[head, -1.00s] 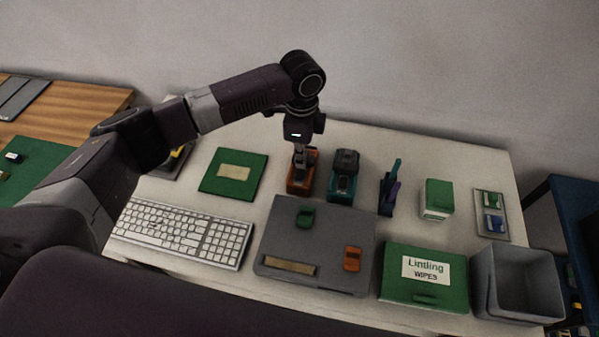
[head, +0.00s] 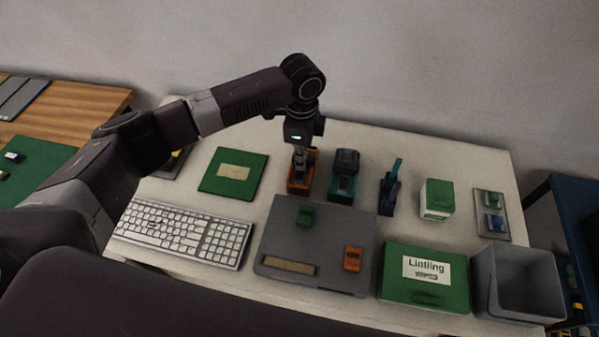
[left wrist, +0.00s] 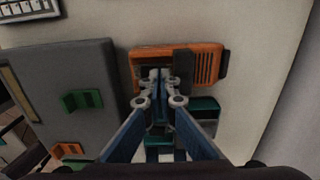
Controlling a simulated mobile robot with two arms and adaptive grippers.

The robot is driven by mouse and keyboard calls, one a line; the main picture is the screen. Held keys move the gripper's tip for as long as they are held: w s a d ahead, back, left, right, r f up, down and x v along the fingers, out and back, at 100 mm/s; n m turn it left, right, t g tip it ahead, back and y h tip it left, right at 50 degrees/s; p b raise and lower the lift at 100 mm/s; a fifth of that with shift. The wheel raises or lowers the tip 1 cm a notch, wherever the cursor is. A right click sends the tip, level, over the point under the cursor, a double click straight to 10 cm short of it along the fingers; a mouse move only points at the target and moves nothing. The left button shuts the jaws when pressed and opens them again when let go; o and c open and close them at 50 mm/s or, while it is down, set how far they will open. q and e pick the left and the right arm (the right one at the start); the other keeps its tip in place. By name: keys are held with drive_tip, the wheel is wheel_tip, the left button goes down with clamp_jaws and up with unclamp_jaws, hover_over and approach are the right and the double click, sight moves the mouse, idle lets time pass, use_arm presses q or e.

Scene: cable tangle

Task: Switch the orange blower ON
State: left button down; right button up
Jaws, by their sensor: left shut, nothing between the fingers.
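The orange blower (head: 297,187) stands on the white table, left of a similar teal device (head: 343,178). My left gripper (head: 300,160) is above the orange blower, pointing down, and covers part of it. In the left wrist view the blower (left wrist: 206,62) lies behind the fingertips, with a dark part and a slotted end to the right. The left gripper (left wrist: 160,78) is shut and empty there, its tips over or against the blower's middle; I cannot tell if they touch. The blower's switch is not clearly visible. The right gripper is not in view.
A grey board (head: 315,232) with green and orange pieces lies in front of the blower. A green pad (head: 222,187) and a keyboard (head: 180,231) are left.

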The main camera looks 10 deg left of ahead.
use_arm(q)
drive_tip(key=shift+f, duration=0.65)
wheel_tip(320, 180, up, 7)
drive_tip(key=p, duration=0.7)
drive_tip(key=shift+r, duration=0.1)
idle(0.4)
idle(0.4)
